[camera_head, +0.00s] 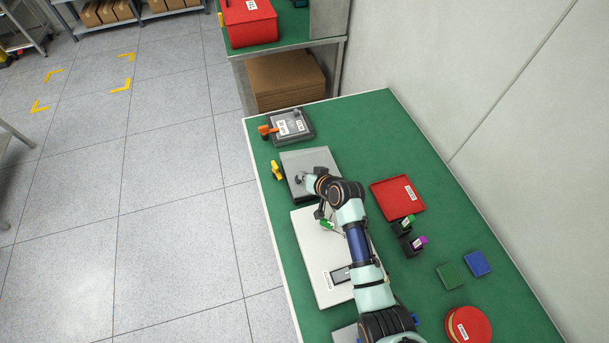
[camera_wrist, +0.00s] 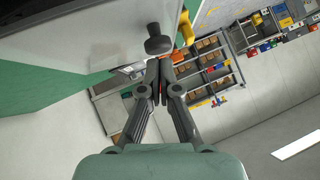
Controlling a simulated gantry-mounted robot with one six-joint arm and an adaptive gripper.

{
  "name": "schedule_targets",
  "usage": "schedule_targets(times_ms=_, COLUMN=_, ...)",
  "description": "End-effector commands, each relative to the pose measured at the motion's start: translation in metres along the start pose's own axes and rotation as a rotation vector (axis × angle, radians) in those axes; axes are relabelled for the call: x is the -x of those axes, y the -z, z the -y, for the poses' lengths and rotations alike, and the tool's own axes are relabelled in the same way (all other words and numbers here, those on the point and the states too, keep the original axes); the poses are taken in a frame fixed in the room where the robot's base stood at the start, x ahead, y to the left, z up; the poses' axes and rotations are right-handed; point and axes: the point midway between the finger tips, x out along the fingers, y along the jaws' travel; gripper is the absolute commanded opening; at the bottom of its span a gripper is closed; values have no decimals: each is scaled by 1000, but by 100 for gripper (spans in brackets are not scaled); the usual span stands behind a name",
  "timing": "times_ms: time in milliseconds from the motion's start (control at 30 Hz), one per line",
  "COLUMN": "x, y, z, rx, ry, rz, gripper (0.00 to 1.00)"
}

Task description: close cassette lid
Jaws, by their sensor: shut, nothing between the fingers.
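A flat grey cassette (camera_head: 303,160) lies on the green bench beyond my arm; it also shows in the wrist view as a pale panel (camera_wrist: 90,22) at the upper left. A dark round knob (camera_wrist: 158,45) is at the panel's edge, directly in front of my gripper (camera_wrist: 160,64). My gripper is shut and empty, its fingertips very close to the knob; I cannot tell whether they touch. A yellow handle (camera_head: 277,170) is beside the cassette's left side, also seen in the wrist view (camera_wrist: 186,28). My arm hides part of the cassette, and the lid's angle is unclear.
A pale plate (camera_head: 310,250) lies under my arm. A dark fixture (camera_head: 290,126) with an orange handle is behind the cassette. A red tray (camera_head: 397,194), green and blue blocks (camera_head: 477,263) and a red round container (camera_head: 468,325) are to the right. The aisle floor is clear.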

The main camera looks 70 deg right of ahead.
Motion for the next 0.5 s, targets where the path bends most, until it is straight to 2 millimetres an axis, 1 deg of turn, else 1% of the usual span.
schedule_targets(times_ms=167, x=0, y=0, z=0, rx=0, ry=0, rz=0, gripper=0)
schedule_targets(times_ms=267, x=5, y=5, z=3, rx=1, ry=1, rz=0, gripper=0)
schedule_targets(times_ms=367, x=16, y=17, z=9, rx=2, ry=3, rz=0, gripper=0)
schedule_targets(times_ms=467, x=33, y=35, z=18, rx=5, ry=5, rz=2, gripper=0)
schedule_targets(times_ms=500, x=40, y=31, z=18, rx=5, ry=5, rz=3, gripper=0)
